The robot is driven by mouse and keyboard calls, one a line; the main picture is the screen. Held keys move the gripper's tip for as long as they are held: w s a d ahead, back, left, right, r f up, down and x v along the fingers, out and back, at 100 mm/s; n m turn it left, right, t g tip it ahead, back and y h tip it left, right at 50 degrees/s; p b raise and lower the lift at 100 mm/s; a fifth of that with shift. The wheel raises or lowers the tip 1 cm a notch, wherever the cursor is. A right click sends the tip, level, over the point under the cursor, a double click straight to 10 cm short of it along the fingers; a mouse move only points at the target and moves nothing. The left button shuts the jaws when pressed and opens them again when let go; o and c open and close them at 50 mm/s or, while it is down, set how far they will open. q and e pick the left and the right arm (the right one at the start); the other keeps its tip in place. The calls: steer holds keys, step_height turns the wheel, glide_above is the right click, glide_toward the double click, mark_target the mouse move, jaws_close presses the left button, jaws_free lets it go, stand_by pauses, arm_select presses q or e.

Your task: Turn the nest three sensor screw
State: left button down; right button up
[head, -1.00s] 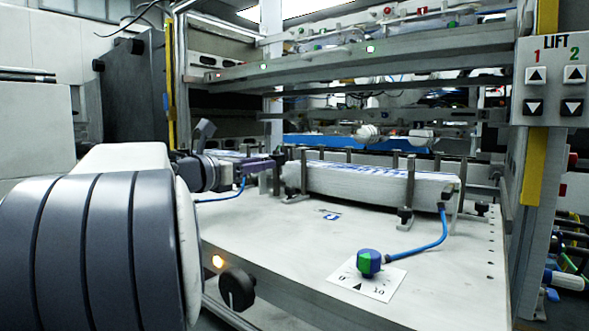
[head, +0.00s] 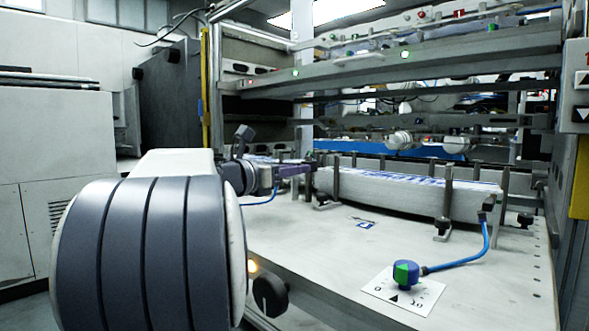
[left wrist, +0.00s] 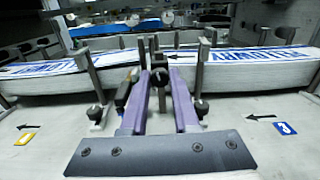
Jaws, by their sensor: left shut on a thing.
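My left gripper (head: 308,170) is at the left end of the nearest label stack (head: 410,193) in the head view. In the left wrist view its two purple fingers (left wrist: 160,82) converge on a small dark screw knob (left wrist: 159,77) in front of an upright post, and they are shut on it. The fingers cover part of the screw. Other dark screws stand at the feet of posts on either side, one of them at the right (left wrist: 202,107). A blue number tag (left wrist: 285,128) lies on the plate to the right, and a yellow tag (left wrist: 26,139) to the left. My right gripper is out of view.
A blue-green knob (head: 406,273) on a 0–10 scale card sits at the plate's front right, with a blue cable (head: 465,262). A black knob (head: 270,295) and a lit orange lamp (head: 252,266) are on the front edge. Bare plate lies between. Shelves rise behind.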

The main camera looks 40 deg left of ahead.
arm_select(q)
steer(key=n+p, duration=0.1)
steer(key=n, duration=0.3)
steer(key=shift+r+p, duration=0.1)
steer(key=shift+p, duration=0.3)
steer(key=n+p, duration=0.1)
steer(key=n, duration=0.1)
steer(key=shift+n, duration=0.4)
steer(key=n+p, duration=0.5)
steer(key=n, duration=0.1)
steer(key=shift+r, duration=0.1)
steer(key=shift+n+p, duration=0.9)
steer(key=shift+n, duration=0.2)
steer(key=n+p, duration=0.8)
steer(key=n, duration=0.1)
steer(key=shift+p, duration=0.35)
steer(key=shift+n+p, duration=1.5)
